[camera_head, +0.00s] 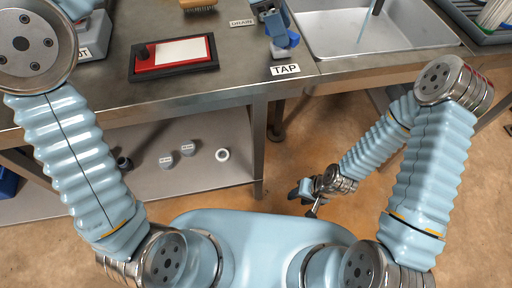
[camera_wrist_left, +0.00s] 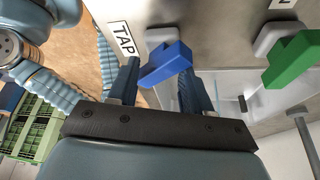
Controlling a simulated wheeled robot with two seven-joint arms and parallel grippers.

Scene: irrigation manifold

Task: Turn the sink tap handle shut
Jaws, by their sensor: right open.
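The blue tap handle (camera_head: 285,40) stands beside the TAP label (camera_head: 285,70) at the sink's left edge. In the left wrist view the blue handle (camera_wrist_left: 165,63) sits slanted on a grey mount. My left gripper (camera_head: 268,10) is over it at the top of the head view. In the wrist view its two fingers (camera_wrist_left: 160,85) are apart, one on each side of the handle; I cannot tell whether they touch it. A thin pale streak (camera_head: 363,27) hangs below a dark spout (camera_head: 377,6) over the sink. My right gripper (camera_head: 307,195) is open and empty, low over the floor.
The sink basin (camera_head: 400,38) is right of the handle. A green handle (camera_wrist_left: 292,60) stands right of the blue one in the wrist view. A red-framed tray (camera_head: 172,55) and a brush (camera_head: 198,4) lie on the counter. Small caps (camera_head: 187,149) lie on the lower shelf.

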